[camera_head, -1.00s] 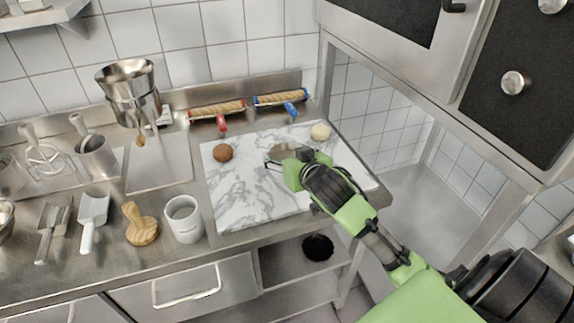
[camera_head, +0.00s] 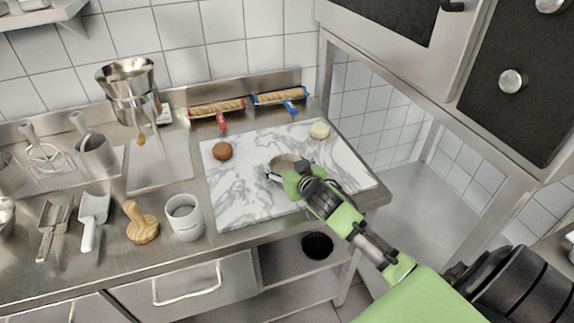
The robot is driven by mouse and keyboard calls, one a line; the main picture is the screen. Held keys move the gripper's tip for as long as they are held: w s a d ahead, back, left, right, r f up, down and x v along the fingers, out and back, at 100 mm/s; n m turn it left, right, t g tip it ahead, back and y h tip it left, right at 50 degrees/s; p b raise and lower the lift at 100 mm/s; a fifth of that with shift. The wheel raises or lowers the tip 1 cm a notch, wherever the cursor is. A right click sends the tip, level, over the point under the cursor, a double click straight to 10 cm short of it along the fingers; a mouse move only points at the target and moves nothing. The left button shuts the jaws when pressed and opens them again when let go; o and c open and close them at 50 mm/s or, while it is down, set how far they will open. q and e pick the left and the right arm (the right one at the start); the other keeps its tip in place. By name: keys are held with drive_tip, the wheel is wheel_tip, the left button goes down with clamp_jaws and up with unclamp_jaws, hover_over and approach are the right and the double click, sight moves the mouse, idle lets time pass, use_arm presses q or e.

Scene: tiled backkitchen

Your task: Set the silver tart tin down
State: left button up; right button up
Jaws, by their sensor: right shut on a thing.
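I cannot tell whether the tin touches the board. My left gripper is not in view.
A brown ball (camera_head: 222,151) and a pale ball (camera_head: 319,130) lie on the board. Two rolling pins, red-handled (camera_head: 216,109) and blue-handled (camera_head: 279,97), lie behind it. A white cup (camera_head: 184,217) and wooden tool (camera_head: 140,222) stand left. The board's left half is mostly clear.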

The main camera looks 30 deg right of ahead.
drive_tip(key=o, duration=1.1)
drive_tip(key=shift+r, duration=0.15)
drive_tip(key=shift+s+a, duration=0.1)
drive_tip(key=shift+s, duration=0.2)
drive_tip(key=b+v, duration=0.1)
drive_tip(key=v, duration=1)
drive_tip(key=shift+s+r, duration=0.1)
drive_tip(key=shift+s, duration=0.15)
